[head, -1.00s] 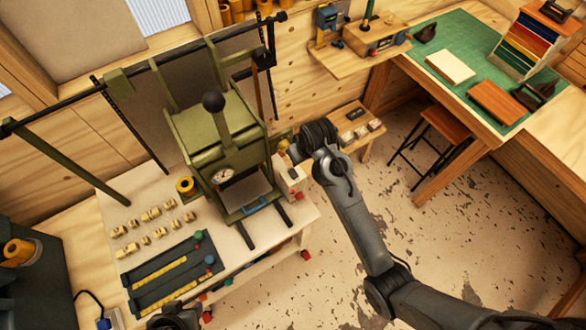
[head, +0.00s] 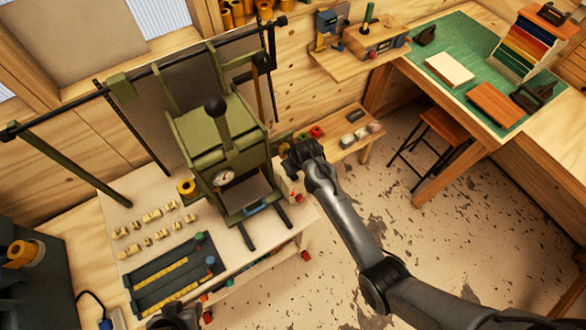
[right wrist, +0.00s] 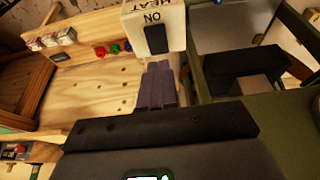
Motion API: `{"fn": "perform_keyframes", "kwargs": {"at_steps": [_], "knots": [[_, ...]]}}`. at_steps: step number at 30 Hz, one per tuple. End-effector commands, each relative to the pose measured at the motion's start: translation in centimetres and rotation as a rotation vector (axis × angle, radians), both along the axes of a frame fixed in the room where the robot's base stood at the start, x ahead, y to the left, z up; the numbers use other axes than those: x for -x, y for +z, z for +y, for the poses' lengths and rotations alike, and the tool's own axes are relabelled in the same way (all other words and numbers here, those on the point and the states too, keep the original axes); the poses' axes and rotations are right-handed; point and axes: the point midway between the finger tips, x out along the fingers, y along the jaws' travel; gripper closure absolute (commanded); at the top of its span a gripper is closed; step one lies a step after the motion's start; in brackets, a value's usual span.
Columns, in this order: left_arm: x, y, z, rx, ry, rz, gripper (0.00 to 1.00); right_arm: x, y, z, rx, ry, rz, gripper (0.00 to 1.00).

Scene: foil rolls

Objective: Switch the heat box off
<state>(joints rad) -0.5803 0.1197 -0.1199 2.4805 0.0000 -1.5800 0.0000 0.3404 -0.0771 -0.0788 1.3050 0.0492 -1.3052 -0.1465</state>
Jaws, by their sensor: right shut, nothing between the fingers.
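The heat box (right wrist: 180,38) is a small white box with "HEAT" and "ON" lettering upside down in the right wrist view. A black rocker switch (right wrist: 157,39) sits on its face. In the head view the heat box (head: 297,190) is beside the green press, partly hidden by my right gripper (head: 289,170). My right gripper's fingers (right wrist: 158,68) are shut and empty, with their tips just below the switch in the wrist view; I cannot tell whether they touch it. My left gripper (head: 176,316) is at the bottom edge, mostly cut off, its jaws unclear.
The green press (head: 222,145) with its ball-ended lever stands on the pale bench (head: 235,265).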

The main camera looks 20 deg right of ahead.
Motion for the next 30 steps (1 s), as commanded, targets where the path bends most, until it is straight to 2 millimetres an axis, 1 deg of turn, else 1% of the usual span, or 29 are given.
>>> {"fn": "perform_keyframes", "kwargs": {"at_steps": [3,9,22,26,30], "knots": [[0.0,0.3,0.0,0.000,0.000,0.000,0.57,-0.2,-1.4,0.0,0.000,-0.001,0.002,1.00],[0.0,0.4,0.0,0.000,0.000,0.000,0.57,-0.3,-2.7,0.0,0.000,0.000,0.000,1.00],[0.0,0.4,0.0,0.000,0.000,0.000,0.57,-0.4,-2.9,0.1,0.000,0.000,0.001,1.00],[0.0,0.3,0.0,0.000,0.000,0.000,0.57,-0.7,-3.2,0.1,0.007,0.001,0.033,1.00],[0.0,0.4,0.0,0.000,0.000,0.000,0.57,-0.5,-3.4,0.1,0.007,0.000,0.041,1.00]]}}
